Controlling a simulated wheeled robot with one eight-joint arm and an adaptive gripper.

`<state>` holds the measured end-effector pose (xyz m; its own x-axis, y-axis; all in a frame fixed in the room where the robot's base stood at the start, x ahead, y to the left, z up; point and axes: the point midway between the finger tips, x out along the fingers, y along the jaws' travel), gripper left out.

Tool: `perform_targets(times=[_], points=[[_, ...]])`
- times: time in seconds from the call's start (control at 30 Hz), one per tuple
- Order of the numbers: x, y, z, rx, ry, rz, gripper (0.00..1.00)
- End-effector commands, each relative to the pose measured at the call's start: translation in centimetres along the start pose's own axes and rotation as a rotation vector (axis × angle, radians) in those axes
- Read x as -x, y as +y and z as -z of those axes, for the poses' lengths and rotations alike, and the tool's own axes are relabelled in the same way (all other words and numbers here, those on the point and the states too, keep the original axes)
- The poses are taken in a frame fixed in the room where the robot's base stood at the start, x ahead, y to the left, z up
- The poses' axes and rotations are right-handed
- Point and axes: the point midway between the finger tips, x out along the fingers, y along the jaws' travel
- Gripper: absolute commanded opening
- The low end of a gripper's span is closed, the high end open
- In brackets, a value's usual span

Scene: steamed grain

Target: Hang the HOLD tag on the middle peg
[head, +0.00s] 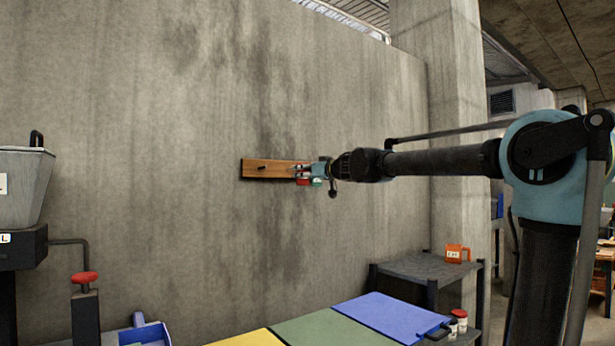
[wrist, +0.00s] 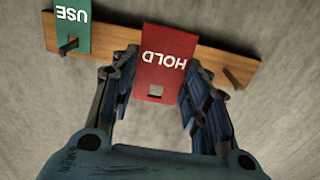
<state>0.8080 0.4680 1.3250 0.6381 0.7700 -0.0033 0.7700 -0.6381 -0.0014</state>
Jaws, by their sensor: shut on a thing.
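The red HOLD tag (wrist: 166,58) is between the fingers of my gripper (wrist: 162,70), which is shut on it by its side edges. Its lettering is upside down in the wrist view, and a square hole shows near its lower end there. The tag is in front of the wooden peg board (wrist: 222,62); I cannot tell whether the middle peg is in the hole. In the head view, my gripper (head: 322,170) is at the right part of the board (head: 282,175), with the red tag (head: 303,181) at its fingers.
A green USE tag (wrist: 72,22) hangs on a peg at the board's left in the wrist view. In the head view a bare dark peg (head: 262,168) is at the board's left. The concrete wall (head: 150,130) is close behind. Coloured mats (head: 330,330) lie below.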

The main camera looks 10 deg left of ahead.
Motion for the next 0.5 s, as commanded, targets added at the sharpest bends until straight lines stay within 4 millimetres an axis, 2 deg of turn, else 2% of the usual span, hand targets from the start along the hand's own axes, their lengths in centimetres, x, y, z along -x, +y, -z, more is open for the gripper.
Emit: perform_targets(times=[0.5], points=[[-2.4,0.2,-0.2,0.000,0.000,-0.003,0.30]])
